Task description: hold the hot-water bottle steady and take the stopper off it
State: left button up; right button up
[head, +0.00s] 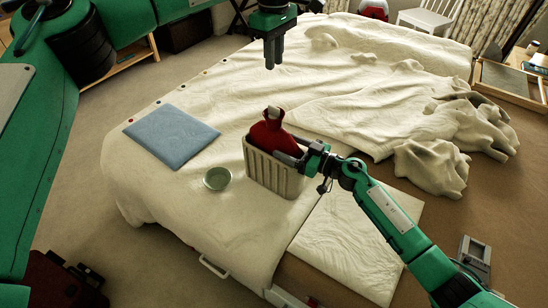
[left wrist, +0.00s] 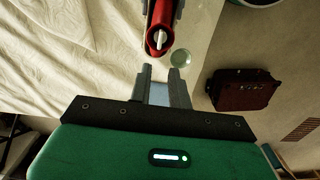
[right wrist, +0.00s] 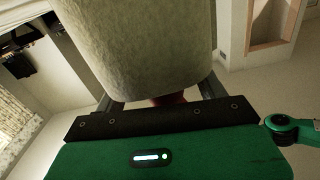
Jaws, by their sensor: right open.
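A red hot-water bottle (head: 268,135) stands neck up in a ribbed beige bin (head: 270,175) on the bed. Its pale stopper (head: 275,112) is in the neck, and the left wrist view shows the stopper (left wrist: 160,40) from above. My right gripper (head: 284,148) is open, with its fingers on either side of the bottle above the bin rim. Whether they touch it I cannot tell. My left gripper (head: 272,62) is higher up, beyond the bottle in the head view, pointing down. Its fingers (left wrist: 161,72) are apart with nothing between them.
A rumpled cream blanket (head: 400,110) covers the far right part. A dark red suitcase (left wrist: 240,89) is on the floor. The air around the bottle's neck is clear.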

aim_at(274, 107)
pick_arm(q)
jog(key=shift+o, duration=0.4)
pick_arm(e)
jog(key=c, duration=1.6)
pick_arm(q)
jog(key=o, duration=0.7)
jog(key=shift+s+f+m, duration=0.1)
jog(key=shift+m, duration=0.2)
pick_arm(e)
grip_shut()
pick_arm(q)
jog(key=shift+o, duration=0.6)
jog(key=m, duration=0.2)
jog(key=f+m, duration=0.1)
jog(key=m, duration=0.1)
jog(key=shift+s+a, duration=0.25)
jog(key=shift+a, duration=0.15)
jog(key=f+m+t, duration=0.1)
jog(key=f+m, duration=0.3)
jog(key=f+m+t+h, duration=0.1)
jog(key=f+m, duration=0.3)
jog(key=m, duration=0.1)
jog(key=f+m+h, duration=0.1)
jog(key=f+m, duration=0.3)
jog(key=shift+w+d+f+t, duration=0.15)
jog(key=shift+d+t, duration=0.1)
jog(key=shift+t, duration=0.15)
